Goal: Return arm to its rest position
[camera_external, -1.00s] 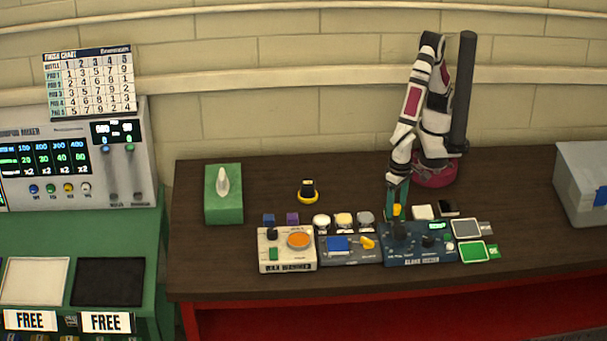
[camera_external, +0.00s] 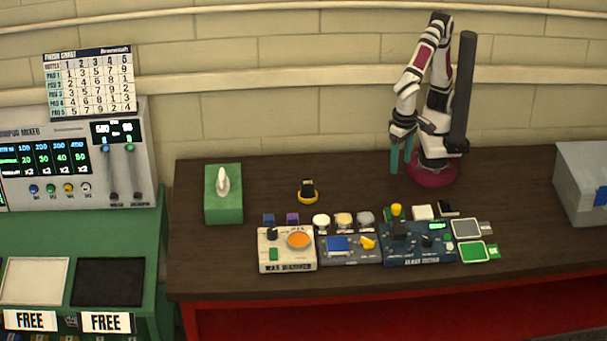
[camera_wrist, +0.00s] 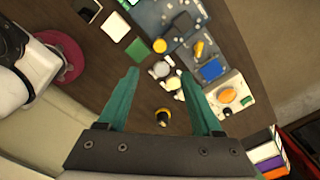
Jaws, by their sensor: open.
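In the wrist view the two teal fingers (camera_wrist: 160,95) are spread wide. A yellow-topped piece (camera_external: 396,210) stands at the dark blue device (camera_external: 418,256), below and in front of my gripper. It cannot be told whether it is a knob or a loose item.
A green tissue box (camera_external: 223,205) is at left, a black and yellow item (camera_external: 308,191) behind the devices, a grey bin (camera_external: 583,180) at right.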

